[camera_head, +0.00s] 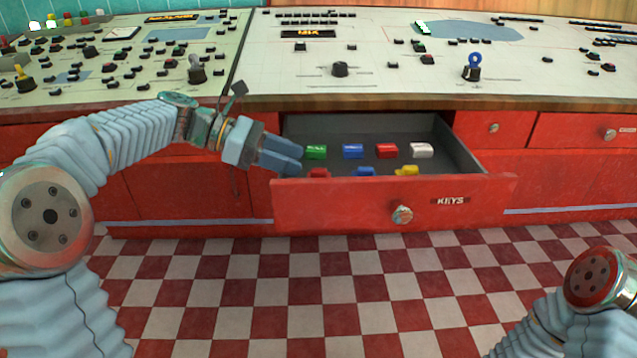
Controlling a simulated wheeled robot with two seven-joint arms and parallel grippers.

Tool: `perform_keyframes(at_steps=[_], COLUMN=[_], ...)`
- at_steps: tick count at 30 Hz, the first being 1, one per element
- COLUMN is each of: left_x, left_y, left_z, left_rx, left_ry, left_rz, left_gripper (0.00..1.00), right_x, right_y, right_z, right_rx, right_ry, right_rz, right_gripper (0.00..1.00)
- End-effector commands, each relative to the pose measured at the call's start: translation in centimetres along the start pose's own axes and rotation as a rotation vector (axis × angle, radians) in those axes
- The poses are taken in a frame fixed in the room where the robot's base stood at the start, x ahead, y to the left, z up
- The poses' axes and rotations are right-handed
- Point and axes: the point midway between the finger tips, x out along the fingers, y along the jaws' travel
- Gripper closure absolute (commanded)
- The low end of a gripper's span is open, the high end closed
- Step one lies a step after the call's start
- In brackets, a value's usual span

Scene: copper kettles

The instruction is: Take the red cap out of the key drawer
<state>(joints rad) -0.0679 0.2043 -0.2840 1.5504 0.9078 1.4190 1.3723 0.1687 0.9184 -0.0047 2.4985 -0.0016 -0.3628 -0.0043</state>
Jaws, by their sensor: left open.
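The key drawer (340,205) is pulled open, its red front labelled KEYS with a round knob. Inside, a red cap (386,150) lies in the back row, between a blue cap (353,151) and a white cap (421,150); a green cap (316,152) is at the row's left end. In the front row, a second red piece (318,173) is partly hidden by the drawer front. My left gripper (299,160) is open and empty at the drawer's left side, its fingertips pointing right, close to the green cap. My right gripper is out of view.
Front-row blue (365,171) and yellow (407,171) pieces are partly hidden by the drawer front. The control desk (400,85) with switches and knobs overhangs the drawer's back. Shut red drawers (493,135) are at the right. The checkered floor (350,300) is clear.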

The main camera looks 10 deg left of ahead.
Motion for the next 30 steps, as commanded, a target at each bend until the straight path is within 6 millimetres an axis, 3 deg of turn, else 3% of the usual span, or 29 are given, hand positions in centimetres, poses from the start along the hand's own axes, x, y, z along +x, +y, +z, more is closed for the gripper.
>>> perform_keyframes(at_steps=[6,15,24,30], left_x=[3.5,4.1,4.1,4.1], left_y=[-0.5,-0.5,-0.5,-0.5], left_z=[-0.4,-0.3,-0.3,-0.3], left_rx=[0.001,0.000,0.000,0.000], left_ry=[0.000,0.000,0.001,0.000], left_rz=[-0.002,0.000,0.000,0.000], left_gripper=[0.53,0.53,0.98,1.00], right_x=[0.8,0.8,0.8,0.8], right_y=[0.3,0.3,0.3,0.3], right_z=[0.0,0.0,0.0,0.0], right_rx=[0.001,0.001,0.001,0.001], right_ry=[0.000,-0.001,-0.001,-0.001], right_rz=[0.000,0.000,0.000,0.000], right_gripper=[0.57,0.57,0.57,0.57])
